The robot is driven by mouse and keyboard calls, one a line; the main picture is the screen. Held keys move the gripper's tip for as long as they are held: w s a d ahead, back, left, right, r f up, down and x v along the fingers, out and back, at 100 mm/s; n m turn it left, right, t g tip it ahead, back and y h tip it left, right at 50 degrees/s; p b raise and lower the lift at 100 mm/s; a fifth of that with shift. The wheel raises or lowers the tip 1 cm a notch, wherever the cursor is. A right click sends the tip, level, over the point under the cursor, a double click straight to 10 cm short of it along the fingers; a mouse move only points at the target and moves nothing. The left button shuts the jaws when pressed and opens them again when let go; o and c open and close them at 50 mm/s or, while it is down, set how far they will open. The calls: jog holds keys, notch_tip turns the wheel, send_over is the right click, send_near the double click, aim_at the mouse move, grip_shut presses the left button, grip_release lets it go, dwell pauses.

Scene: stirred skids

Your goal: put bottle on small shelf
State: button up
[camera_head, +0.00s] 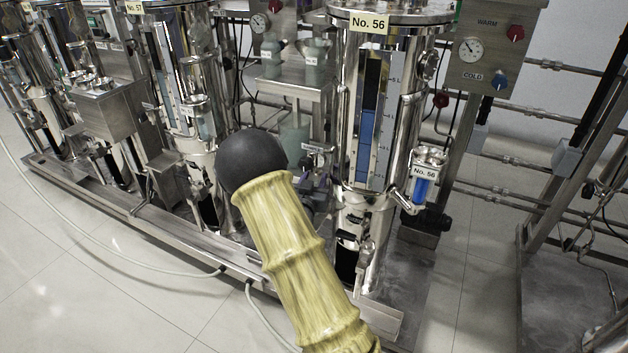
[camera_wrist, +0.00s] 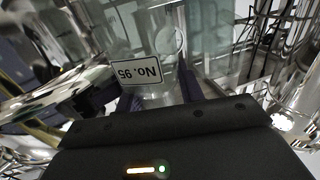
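A clear glass bottle (camera_wrist: 160,30) with a white "No. 56" label, upside down in the picture, fills the upper middle of the wrist view. The dark purple fingers of my gripper (camera_wrist: 160,100) are apart, with clear glass showing between them. I cannot tell whether they press on it. In the head view my gripper (camera_head: 319,182) is small and dark, left of the No. 56 column and partly hidden by my arm. A pale glass shape (camera_head: 294,138) shows beside it.
The tall steel No. 56 column (camera_head: 345,120) stands close right of my gripper, with a labelled blue-filled side vessel (camera_head: 425,185). A similar No. 57 unit (camera_head: 170,70) stands left. Pipes and valves crowd the skid. Hoses lie on the open tiled floor (camera_head: 90,280).

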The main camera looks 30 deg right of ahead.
jog(key=shift+r, duration=0.15)
jog(key=shift+s+a, duration=0.15)
jog(key=p+v, duration=0.4)
jog(key=v, duration=0.7)
jog(key=shift+s+a, duration=0.15)
jog(key=shift+s, duration=0.15)
jog(key=shift+w, duration=0.1)
